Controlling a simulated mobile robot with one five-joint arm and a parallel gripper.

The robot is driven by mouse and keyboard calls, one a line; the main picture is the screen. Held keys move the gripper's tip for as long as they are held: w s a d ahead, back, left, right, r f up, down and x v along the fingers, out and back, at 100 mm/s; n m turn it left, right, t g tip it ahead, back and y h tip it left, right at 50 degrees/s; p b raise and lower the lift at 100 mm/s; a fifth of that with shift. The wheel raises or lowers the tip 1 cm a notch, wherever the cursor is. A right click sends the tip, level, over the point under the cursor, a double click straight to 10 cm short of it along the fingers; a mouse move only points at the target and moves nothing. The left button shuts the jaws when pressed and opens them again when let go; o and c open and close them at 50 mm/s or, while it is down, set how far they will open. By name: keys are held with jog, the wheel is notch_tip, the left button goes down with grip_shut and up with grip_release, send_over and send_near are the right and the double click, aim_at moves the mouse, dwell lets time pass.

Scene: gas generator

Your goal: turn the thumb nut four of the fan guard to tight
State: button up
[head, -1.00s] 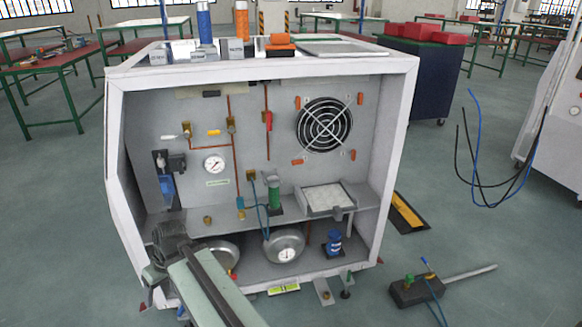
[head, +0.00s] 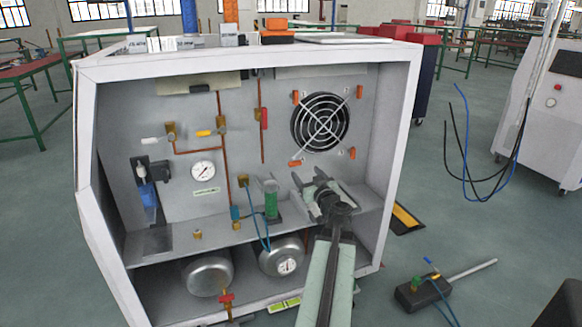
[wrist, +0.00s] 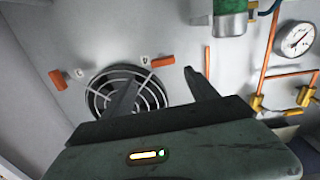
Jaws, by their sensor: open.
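The fan guard (head: 320,122) is a round wire grille on the back panel, with an orange thumb nut near each corner: upper left (head: 295,97), upper right (head: 360,91), lower left (head: 295,163) and lower right (head: 352,153). I cannot read which is number four. My gripper (head: 308,180) is open and empty, below the guard and apart from the nuts. The wrist view is upside down; its fingers (wrist: 160,77) partly cover the guard (wrist: 103,97). The lower left nut (wrist: 162,61) and lower right nut (wrist: 58,79) show there; the upper nuts are hidden.
Left of the guard are copper pipes (head: 262,130), valves and a pressure gauge (head: 203,171). A green cylinder (head: 271,202) stands on the shelf (head: 180,244) left of my arm. The cabinet's right wall (head: 388,160) is close to the guard.

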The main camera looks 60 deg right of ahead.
aim_at(296, 164)
jog(key=x, duration=0.7)
jog(key=shift+w, duration=0.5)
jog(key=c, duration=1.3)
jog(key=shift+a, duration=0.15)
jog(key=shift+c, duration=0.3)
